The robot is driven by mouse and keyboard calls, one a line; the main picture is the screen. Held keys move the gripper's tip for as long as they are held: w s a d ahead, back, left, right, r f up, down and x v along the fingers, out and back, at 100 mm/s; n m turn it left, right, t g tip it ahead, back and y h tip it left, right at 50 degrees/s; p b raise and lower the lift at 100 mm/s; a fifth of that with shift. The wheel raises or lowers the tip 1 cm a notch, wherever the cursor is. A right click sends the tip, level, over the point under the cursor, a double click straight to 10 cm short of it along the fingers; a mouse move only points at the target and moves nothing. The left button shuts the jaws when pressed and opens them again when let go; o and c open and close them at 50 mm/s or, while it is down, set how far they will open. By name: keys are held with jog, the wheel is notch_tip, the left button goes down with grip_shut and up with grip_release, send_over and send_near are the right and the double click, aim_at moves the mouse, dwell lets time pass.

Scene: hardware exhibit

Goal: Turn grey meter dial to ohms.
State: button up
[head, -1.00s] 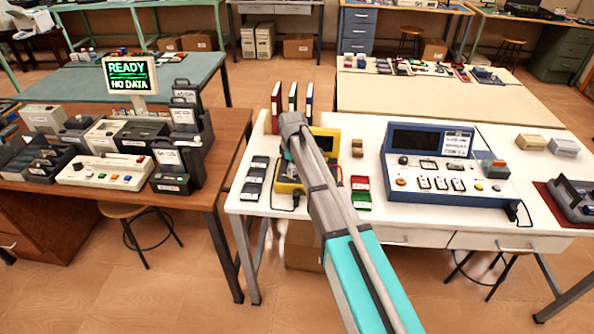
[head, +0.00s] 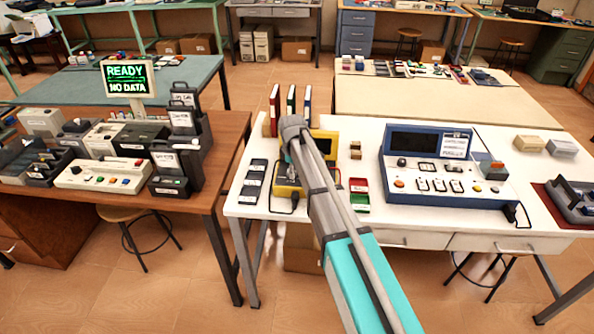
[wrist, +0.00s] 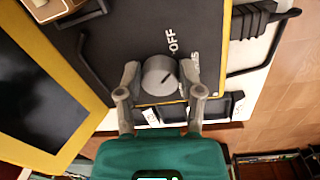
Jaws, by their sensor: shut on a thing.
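The yellow meter (head: 331,146) stands on the white table, partly hidden behind my arm in the head view. It fills much of the wrist view (wrist: 92,115), with a dark screen at the left. Its grey dial (wrist: 160,76) sits on a dark panel, with a dark pointer line angled to the upper right. An OFF label is printed above the dial; another label to its right is partly covered by a finger. My gripper (wrist: 160,72) is shut on the dial, one finger on each side. My fingertips are hidden in the head view.
Several dark modules (head: 254,182) lie left of the meter, with upright binders (head: 290,105) behind it. Red and green trays (head: 361,194) and a blue console (head: 447,170) stand to the right. A black handle or cable shows beside the panel in the wrist view.

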jog(key=shift+w+a, duration=0.1)
jog(key=shift+a, duration=0.35)
jog(key=shift+a+m, duration=0.1)
jog(key=shift+m, duration=0.8)
jog(key=m, duration=0.6)
jog(key=shift+m, duration=0.3)
jog(key=o, duration=1.1)
jog(key=shift+a, duration=0.1)
jog(key=shift+o, duration=0.3)
